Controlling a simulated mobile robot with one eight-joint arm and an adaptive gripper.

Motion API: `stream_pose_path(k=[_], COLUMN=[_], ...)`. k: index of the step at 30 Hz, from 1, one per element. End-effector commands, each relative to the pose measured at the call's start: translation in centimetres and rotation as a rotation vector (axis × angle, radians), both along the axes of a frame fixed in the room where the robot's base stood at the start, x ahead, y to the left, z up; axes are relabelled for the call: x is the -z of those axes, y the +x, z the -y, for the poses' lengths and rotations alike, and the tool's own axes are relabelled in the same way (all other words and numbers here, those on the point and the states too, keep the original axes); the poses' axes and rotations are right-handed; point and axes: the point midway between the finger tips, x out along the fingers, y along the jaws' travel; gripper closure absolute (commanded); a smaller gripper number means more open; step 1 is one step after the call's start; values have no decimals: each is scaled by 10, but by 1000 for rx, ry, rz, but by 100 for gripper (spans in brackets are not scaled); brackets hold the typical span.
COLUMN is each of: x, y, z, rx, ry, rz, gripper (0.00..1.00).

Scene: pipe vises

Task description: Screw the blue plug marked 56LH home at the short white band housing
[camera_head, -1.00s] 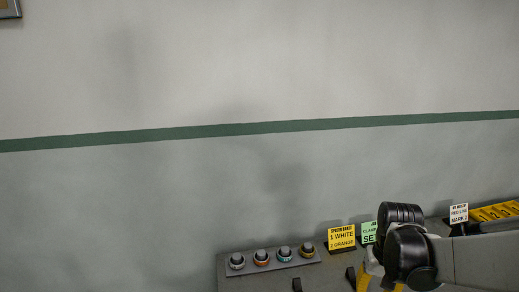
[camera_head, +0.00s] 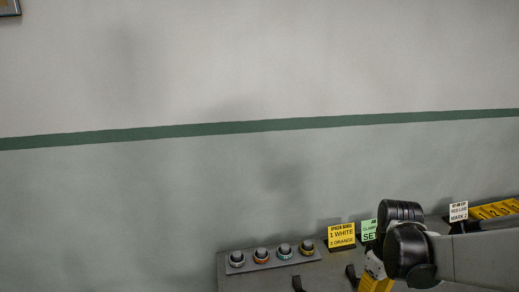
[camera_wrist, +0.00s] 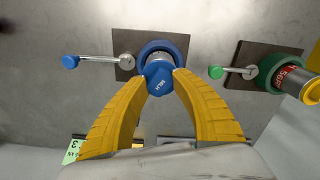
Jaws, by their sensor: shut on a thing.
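In the wrist view, a blue hexagonal plug (camera_wrist: 157,80) with small dark marking faces me. My gripper (camera_wrist: 161,76) has its two yellow fingers shut on the plug's sides. The plug stands in front of a blue ring-shaped vise (camera_wrist: 172,47) on a dark square plate; a pale metal part shows between them. How deep the plug sits is hidden, and I cannot make out a white band there. In the head view, a yellow part of my gripper shows low at the right; its fingertips and the plug are hidden.
A blue-knobbed lever (camera_wrist: 95,59) extends left of the blue vise. A green vise (camera_wrist: 268,72) holding a red-labelled metal cylinder (camera_wrist: 298,84) stands at right. In the head view, a grey rail (camera_head: 271,261) carries several colour-ringed pieces, left of a yellow sign (camera_head: 341,234).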

Motion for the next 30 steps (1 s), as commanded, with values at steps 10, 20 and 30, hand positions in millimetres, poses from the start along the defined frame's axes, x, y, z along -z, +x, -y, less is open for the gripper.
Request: stream_pose_path(k=[10, 20, 30], x=[0, 0, 0], y=[0, 0, 0], z=[0, 0, 0], rx=[2, 152, 773], ry=[0, 0, 0], rz=[0, 0, 0], gripper=[59, 59, 59])
